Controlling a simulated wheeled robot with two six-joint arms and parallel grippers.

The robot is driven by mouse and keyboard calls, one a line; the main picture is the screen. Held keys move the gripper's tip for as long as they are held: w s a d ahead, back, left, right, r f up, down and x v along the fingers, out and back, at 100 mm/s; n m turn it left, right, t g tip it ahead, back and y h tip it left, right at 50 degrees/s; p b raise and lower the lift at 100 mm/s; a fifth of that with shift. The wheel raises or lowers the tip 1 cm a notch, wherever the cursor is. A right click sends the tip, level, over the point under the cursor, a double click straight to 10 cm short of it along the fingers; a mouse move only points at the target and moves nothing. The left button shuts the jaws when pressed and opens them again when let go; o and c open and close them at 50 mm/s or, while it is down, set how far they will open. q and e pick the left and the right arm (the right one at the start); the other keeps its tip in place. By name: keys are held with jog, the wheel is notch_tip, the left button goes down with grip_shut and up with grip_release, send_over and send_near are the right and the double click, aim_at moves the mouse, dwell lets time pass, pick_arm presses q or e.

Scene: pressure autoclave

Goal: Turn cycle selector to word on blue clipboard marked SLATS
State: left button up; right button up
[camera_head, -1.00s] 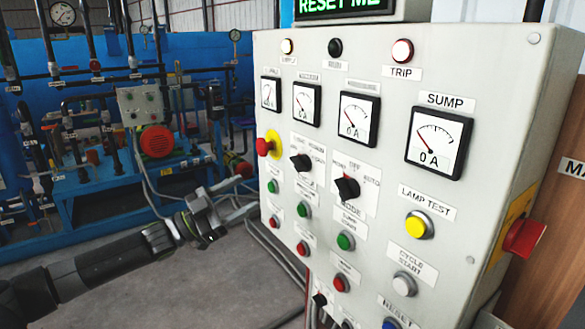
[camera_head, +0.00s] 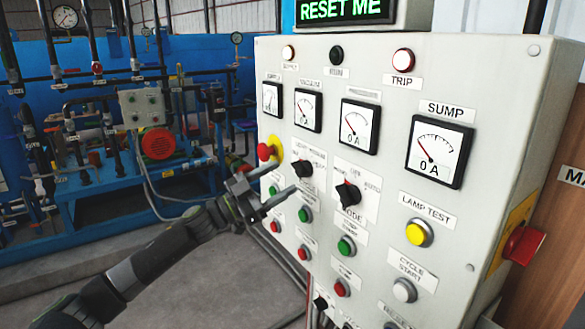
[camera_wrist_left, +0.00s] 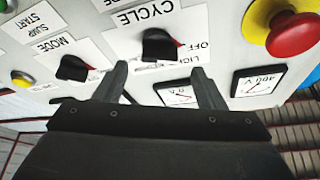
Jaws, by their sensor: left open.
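The cycle selector (camera_head: 302,169) is a black knob with a red mark on a white plate on the grey panel. In the left wrist view the picture is upside down, and the knob (camera_wrist_left: 158,45) sits by the word CYCLE, with OFF and another partly hidden word near it. My left gripper (camera_head: 277,180) is open and empty in front of the panel, just left of and below the knob. In the left wrist view its fingertips (camera_wrist_left: 158,70) straddle the line to the knob, apart from it. The blue clipboard is not visible. My right gripper is not in view.
The mode selector (camera_head: 348,194) is right of the cycle selector. A red emergency button on yellow (camera_head: 266,151) is to its left. Green buttons (camera_head: 305,214) and red ones lie below, gauges (camera_head: 308,109) above. A green display (camera_head: 345,10) reads RESET ME.

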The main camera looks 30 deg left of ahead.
aim_at(295, 170)
pick_arm(q)
jog(key=shift+p+x, duration=0.9)
jog(key=shift+x, duration=0.65)
jog(key=shift+w+d+r+p, duration=0.2)
jog(key=shift+w+d+p, duration=0.15)
jog(key=shift+w, duration=0.1)
jog(key=shift+c, duration=0.3)
jog(key=c, duration=0.9)
